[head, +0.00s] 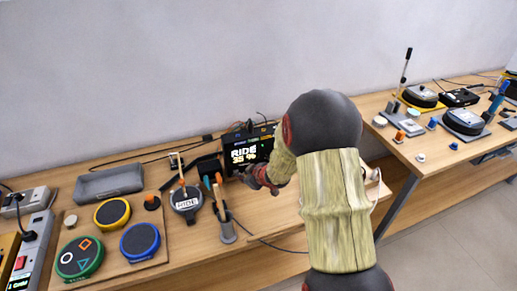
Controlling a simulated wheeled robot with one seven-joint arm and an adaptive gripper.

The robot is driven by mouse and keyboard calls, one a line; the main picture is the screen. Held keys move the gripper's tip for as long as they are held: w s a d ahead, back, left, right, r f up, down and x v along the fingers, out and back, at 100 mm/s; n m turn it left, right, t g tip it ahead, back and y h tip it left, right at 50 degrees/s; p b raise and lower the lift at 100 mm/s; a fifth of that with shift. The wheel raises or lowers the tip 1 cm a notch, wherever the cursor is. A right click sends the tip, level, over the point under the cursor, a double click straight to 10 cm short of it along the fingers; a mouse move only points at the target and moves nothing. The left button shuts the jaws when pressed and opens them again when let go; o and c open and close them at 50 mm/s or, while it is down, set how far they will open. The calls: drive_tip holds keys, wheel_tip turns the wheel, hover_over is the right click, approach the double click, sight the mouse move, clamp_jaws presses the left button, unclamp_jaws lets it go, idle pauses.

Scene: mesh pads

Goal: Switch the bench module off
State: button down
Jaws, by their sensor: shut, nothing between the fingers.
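A black module (250,153) with a lit screen stands at the back of the near bench, against the wall. Its screen reads "RIDE 35 %" in white and yellow. I take it to be the bench module; no power switch can be made out on it. My arm reaches in from the lower right and covers the module's lower right side. My gripper (252,179) is shut and empty, in front of and just below the screen. I cannot tell whether it touches the module.
Round pads with green (80,257), yellow (112,212) and blue (140,241) rims lie at the left. Cables cross the bench. A second bench (440,150) stands right.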

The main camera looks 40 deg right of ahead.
drive_tip(key=shift+w+d, duration=0.1)
drive_tip(key=shift+w, duration=0.35)
idle(0.7)
drive_tip(key=shift+s, duration=0.1)
drive_tip(key=shift+s+a+p, duration=0.25)
drive_tip(key=shift+s+p, duration=0.05)
drive_tip(key=shift+s, duration=0.4)
drive_tip(key=shift+s, duration=0.1)
drive_tip(key=shift+s+a, duration=0.25)
drive_tip(key=shift+s, duration=0.7)
drive_tip(key=shift+s+a, duration=0.3)
drive_tip(key=shift+s, duration=0.6)
drive_tip(key=shift+s+a, duration=0.25)
drive_tip(key=shift+s, duration=0.7)
